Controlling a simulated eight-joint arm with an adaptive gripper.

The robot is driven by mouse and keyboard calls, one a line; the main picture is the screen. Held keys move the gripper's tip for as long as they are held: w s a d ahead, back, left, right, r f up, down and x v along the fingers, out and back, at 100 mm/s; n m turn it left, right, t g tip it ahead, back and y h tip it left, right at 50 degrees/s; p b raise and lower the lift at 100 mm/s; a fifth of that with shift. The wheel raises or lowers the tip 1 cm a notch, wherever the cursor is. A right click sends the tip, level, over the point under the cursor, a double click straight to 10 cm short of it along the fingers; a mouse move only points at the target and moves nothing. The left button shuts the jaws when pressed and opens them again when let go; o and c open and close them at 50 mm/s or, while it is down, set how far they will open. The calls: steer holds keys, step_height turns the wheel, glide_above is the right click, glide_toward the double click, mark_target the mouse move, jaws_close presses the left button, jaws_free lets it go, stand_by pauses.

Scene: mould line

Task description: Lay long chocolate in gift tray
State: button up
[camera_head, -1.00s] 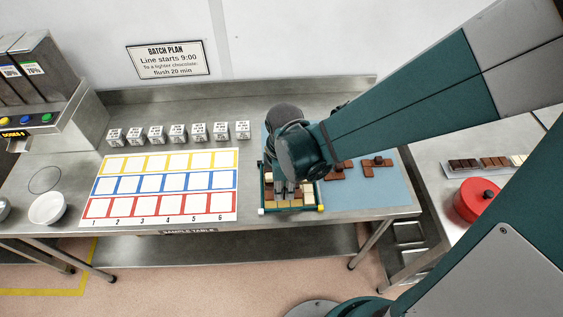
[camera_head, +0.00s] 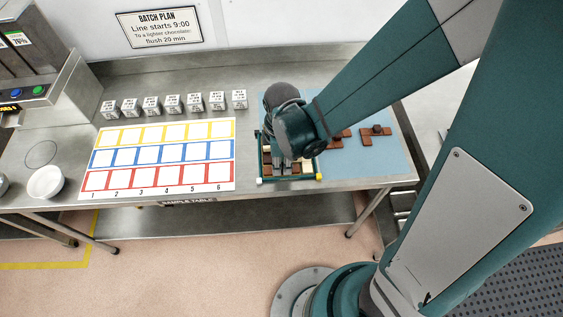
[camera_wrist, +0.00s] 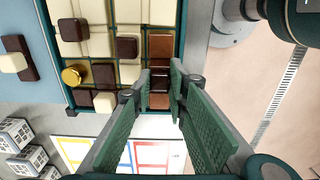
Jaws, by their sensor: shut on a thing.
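The gift tray (camera_head: 318,165) is a green-rimmed box on the sample table, filled with cream, brown and dark chocolate pieces; my arm hides part of it. My gripper (camera_head: 284,171) points down over it. In the wrist view the fingers (camera_wrist: 163,92) are shut on a long brown chocolate (camera_wrist: 160,48), whose middle looks darker between the fingertips. It lies lengthwise along the right-hand rim of the tray (camera_wrist: 184,25), inside its outline. Whether it touches the tray floor I cannot tell.
A blue mat (camera_head: 390,158) right of the tray holds brown chocolate pieces (camera_head: 376,134). A sheet of coloured squares (camera_head: 163,157) lies to the left, with several small labelled cubes (camera_head: 173,103) behind it. A white bowl (camera_head: 45,182) stands at far left.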

mark_target(282, 165)
steer(key=shift+f, duration=0.2)
steer(key=o, duration=0.9)
steer(key=shift+r, duration=0.25)
steer(key=shift+r+p, duration=0.7)
steer(key=shift+r, duration=5.25)
